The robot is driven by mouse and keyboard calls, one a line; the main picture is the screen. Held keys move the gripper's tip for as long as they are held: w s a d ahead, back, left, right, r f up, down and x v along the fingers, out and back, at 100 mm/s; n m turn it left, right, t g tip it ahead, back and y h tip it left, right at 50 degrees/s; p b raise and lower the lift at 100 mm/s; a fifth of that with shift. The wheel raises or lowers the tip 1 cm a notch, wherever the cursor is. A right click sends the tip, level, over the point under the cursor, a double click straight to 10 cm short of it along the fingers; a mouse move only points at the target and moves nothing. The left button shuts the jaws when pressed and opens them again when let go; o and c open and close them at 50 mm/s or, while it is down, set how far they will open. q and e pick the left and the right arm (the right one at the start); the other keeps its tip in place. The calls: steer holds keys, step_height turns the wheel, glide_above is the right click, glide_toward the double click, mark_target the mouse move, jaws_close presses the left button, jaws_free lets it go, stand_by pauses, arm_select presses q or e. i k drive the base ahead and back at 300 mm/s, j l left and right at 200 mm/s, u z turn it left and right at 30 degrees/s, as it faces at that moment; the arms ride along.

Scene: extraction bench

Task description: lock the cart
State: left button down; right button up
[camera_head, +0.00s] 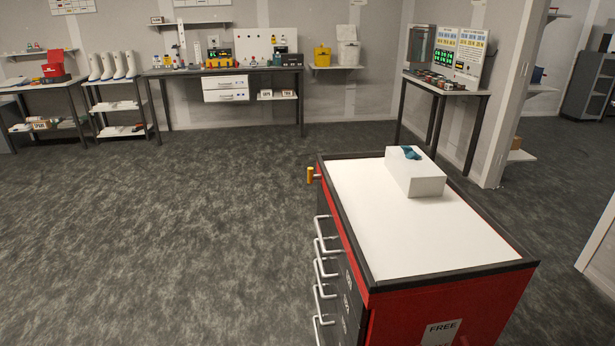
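A red and black cart (446,306) with a white top stands at the lower right. Several drawers with pale bar handles (322,233) run down its left side. Neither of my grippers shows in the head view.
Open grey carpet (170,240) lies left of the cart. A long bench with bottles and boxes (225,70) stands along the back wall. A small table with a display board (447,88) stands behind the cart. A wall edge (510,100) rises at the right, and shelves with white boots (113,66) are far left.

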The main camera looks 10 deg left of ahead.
mark_target(311, 177)
steer(key=i+j+z, duration=0.15)
steer(key=z, duration=0.3)
steer(key=i+j+z, duration=0.1)
steer(key=j+z, duration=0.2)
steer(key=z, duration=0.15)
steer(key=i+j+z, duration=0.1)
steer(key=j+z, duration=0.15)
steer(key=z, duration=0.2)
